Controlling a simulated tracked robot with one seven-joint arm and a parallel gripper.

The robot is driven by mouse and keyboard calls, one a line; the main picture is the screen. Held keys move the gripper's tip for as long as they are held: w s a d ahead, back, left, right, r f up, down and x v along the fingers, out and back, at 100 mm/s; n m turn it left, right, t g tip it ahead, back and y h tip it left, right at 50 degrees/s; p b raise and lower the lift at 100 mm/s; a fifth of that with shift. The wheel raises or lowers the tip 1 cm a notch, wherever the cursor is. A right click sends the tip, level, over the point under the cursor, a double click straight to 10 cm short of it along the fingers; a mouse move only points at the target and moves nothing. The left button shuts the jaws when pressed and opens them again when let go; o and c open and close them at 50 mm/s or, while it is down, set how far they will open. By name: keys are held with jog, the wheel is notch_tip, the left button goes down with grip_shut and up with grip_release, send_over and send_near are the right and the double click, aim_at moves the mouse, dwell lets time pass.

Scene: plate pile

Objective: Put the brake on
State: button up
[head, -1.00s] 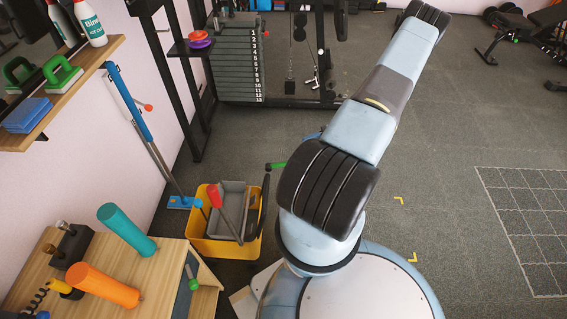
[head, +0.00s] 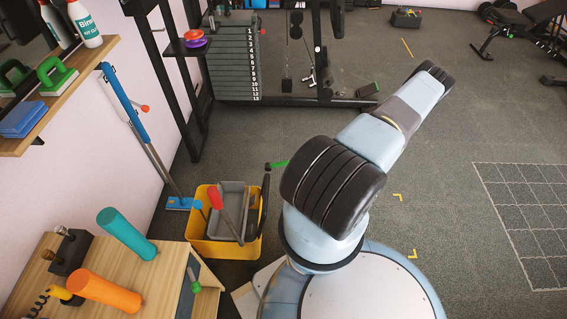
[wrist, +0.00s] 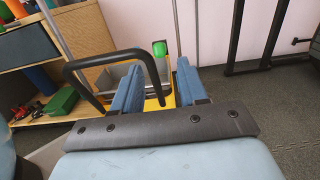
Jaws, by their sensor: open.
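The yellow mop bucket cart (head: 215,247) stands on the floor left of my arm, with a grey wringer (head: 232,200) and a red-gripped lever (head: 215,195). Its black push handle (head: 265,203) rises on the right side. A green-tipped lever (head: 277,164) shows beside the cart; which part is the brake, I cannot tell. In the wrist view my gripper (wrist: 158,74) is open and empty, its blue fingers facing the cart. The black handle (wrist: 108,58) loops at the left finger, and the green tip (wrist: 160,48) appears between and beyond the fingers. Contact cannot be told.
A wooden cabinet (head: 170,283) with teal and orange cylinders stands at the lower left. A blue mop (head: 140,120) leans on the wall behind the cart. A weight machine (head: 235,60) stands at the back. The floor to the right is open.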

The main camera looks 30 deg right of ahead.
aim_at(274, 164)
jog(key=x, duration=0.9)
jog(key=shift+c, duration=0.3)
grip_shut()
